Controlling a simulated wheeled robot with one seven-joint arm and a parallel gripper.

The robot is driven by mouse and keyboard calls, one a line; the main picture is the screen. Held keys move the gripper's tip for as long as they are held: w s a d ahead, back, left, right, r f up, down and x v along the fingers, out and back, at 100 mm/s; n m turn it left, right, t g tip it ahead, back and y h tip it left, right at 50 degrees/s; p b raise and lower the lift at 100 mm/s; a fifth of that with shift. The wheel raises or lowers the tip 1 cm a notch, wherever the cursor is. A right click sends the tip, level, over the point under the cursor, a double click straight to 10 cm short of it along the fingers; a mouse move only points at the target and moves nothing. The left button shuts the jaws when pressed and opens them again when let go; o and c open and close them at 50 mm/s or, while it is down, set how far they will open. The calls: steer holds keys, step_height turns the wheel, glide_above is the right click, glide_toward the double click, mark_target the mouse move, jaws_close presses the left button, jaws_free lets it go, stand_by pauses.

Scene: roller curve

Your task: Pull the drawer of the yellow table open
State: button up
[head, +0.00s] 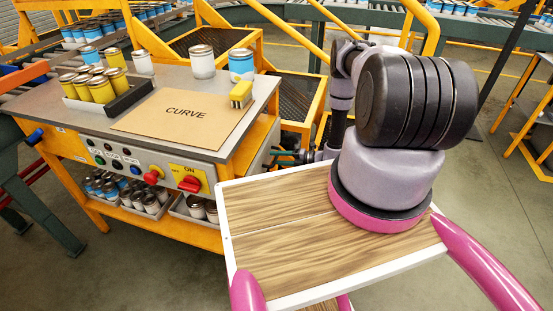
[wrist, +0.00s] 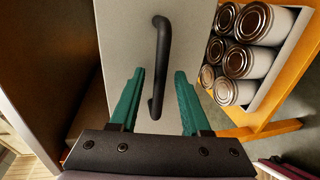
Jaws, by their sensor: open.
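The yellow table (head: 181,232) has a grey top and stands at the left in the head view. In the wrist view, a pale grey drawer front (wrist: 122,40) with a black bar handle (wrist: 161,38) fills the middle. My gripper (wrist: 159,72) is open, with one teal finger on each side of the handle's lower half. The fingers are apart from the bar, and nothing is gripped. I cannot tell how far the tips reach past the bar. In the head view, my gripper is small beside the table's right end, and the drawer handle cannot be made out.
Several cans (wrist: 245,45) stand in a tray on an orange shelf right of the drawer front. A dark panel (wrist: 45,45) is on the left. Conveyors and yellow frames stand behind.

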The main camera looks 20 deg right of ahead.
steer(key=shift+w+a, duration=0.15)
steer(key=shift+a, duration=0.05)
jaws_close()
stand_by(1.4)
